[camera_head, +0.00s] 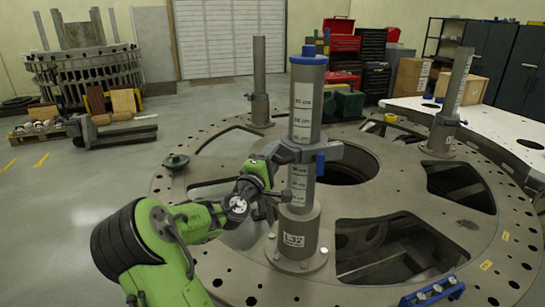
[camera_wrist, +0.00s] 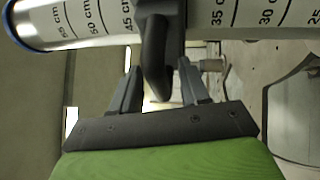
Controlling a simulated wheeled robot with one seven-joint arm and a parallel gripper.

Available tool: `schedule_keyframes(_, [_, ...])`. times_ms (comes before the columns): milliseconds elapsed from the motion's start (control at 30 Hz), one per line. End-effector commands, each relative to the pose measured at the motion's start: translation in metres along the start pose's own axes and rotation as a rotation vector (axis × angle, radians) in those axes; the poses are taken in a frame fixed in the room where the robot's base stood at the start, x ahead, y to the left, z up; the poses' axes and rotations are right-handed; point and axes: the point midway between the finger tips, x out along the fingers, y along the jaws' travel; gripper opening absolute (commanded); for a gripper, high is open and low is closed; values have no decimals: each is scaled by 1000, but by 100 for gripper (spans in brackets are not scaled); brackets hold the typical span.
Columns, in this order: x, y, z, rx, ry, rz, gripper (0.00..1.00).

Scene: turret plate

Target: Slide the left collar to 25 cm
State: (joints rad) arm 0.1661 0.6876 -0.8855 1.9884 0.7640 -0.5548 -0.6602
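A grey upright post (camera_head: 301,183) with a blue cap (camera_head: 309,55) and white cm scale labels stands on the round plate (camera_head: 225,290); its base label seems to read L32. A grey collar (camera_head: 328,153) with a blue part on its right sits around the post above mid-height. In the wrist view the post lies sideways (camera_wrist: 225,18), and the collar's dark projecting part (camera_wrist: 155,60) covers the scale between the 45 cm and 35 cm marks. My gripper (camera_head: 268,165), also in the wrist view (camera_wrist: 160,72), has its fingers apart on either side of this part, with small gaps visible.
The plate has large openings (camera_head: 395,250). A blue rack (camera_head: 432,292) lies at the front right.

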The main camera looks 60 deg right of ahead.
Motion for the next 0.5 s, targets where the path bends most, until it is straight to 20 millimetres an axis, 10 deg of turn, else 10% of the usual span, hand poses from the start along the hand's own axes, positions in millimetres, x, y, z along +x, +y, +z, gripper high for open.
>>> schedule_keyframes(267, [0,0,0,1,0,0,2])
schedule_keyframes(500, [0,0,0,1,-1,0,0])
